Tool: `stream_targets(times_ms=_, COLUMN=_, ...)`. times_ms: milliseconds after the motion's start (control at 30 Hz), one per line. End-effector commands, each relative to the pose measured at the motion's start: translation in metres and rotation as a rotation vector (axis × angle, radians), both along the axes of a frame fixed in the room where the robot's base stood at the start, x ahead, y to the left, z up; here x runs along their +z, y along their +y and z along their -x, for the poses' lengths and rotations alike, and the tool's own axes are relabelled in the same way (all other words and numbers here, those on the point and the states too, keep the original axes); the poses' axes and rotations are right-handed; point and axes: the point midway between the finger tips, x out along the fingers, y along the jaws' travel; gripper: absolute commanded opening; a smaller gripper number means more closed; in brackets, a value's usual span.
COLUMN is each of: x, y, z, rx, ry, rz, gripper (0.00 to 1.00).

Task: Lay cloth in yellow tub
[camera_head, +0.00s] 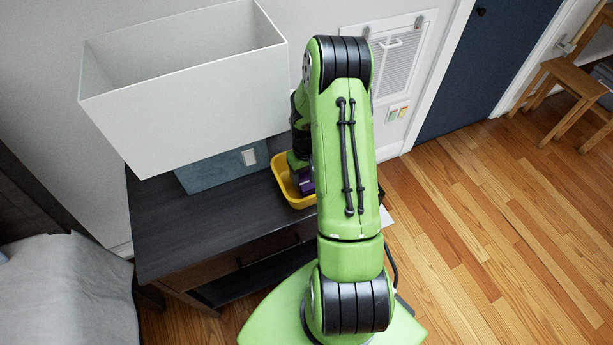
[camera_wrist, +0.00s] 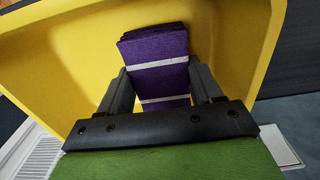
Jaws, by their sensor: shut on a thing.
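The yellow tub (camera_head: 283,174) stands on the dark wooden nightstand, partly hidden behind my arm. In the wrist view the yellow tub (camera_wrist: 75,62) fills most of the background. A folded purple cloth (camera_wrist: 155,52) with white stripes is between the two fingers of my gripper (camera_wrist: 163,90), which is shut on it. The cloth appears within the tub's rim, but I cannot tell whether it touches the floor of the tub. In the head view only a small purple patch of the cloth (camera_head: 307,187) shows beside my arm.
The dark nightstand (camera_head: 190,230) carries a large white lampshade (camera_head: 195,95) on a blue-grey base (camera_head: 215,172), close left of the tub. A bed (camera_head: 65,290) is at lower left. A wall vent (camera_head: 395,60) is behind. Wooden floor (camera_head: 470,220) is open at right.

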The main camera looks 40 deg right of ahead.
Motion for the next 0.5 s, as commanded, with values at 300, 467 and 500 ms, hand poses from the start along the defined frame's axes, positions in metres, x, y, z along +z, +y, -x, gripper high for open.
stream_targets(times_ms=300, x=-0.0077, y=-0.0003, z=-0.0002, rx=0.000, ry=-0.002, rz=0.002, gripper=0.36)
stream_targets(times_ms=467, x=-0.0086, y=-0.0001, z=-0.0001, rx=0.000, ry=-0.001, rz=0.001, gripper=0.79)
stream_targets(times_ms=500, x=-0.0085, y=-0.0001, z=-0.0001, rx=0.000, ry=-0.001, rz=0.001, gripper=0.85)
